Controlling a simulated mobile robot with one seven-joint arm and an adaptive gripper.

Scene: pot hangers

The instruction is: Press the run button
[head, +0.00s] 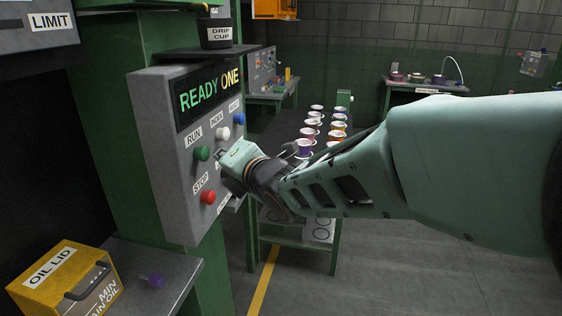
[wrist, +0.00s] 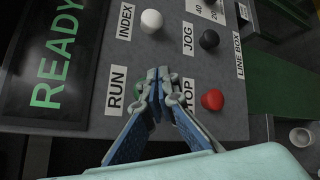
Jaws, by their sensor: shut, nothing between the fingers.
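The grey control panel (head: 165,205) carries a green button (head: 201,153) beside the RUN label (head: 194,136). In the wrist view the green button (wrist: 138,89) is mostly hidden behind a finger, beside its RUN label (wrist: 115,89). My gripper (head: 222,158) is shut and empty, just right of the green button in the head view. In the wrist view its fingertips (wrist: 157,76) overlap the area between the RUN and STOP labels. I cannot tell whether a fingertip touches the button. The display (head: 208,92) reads READY ONE.
A red button (head: 208,197) by the STOP label sits below the green one. A white button (head: 222,133), a blue button (head: 239,118) and a black knob (wrist: 209,39) are close by. Several cups (head: 310,133) stand behind.

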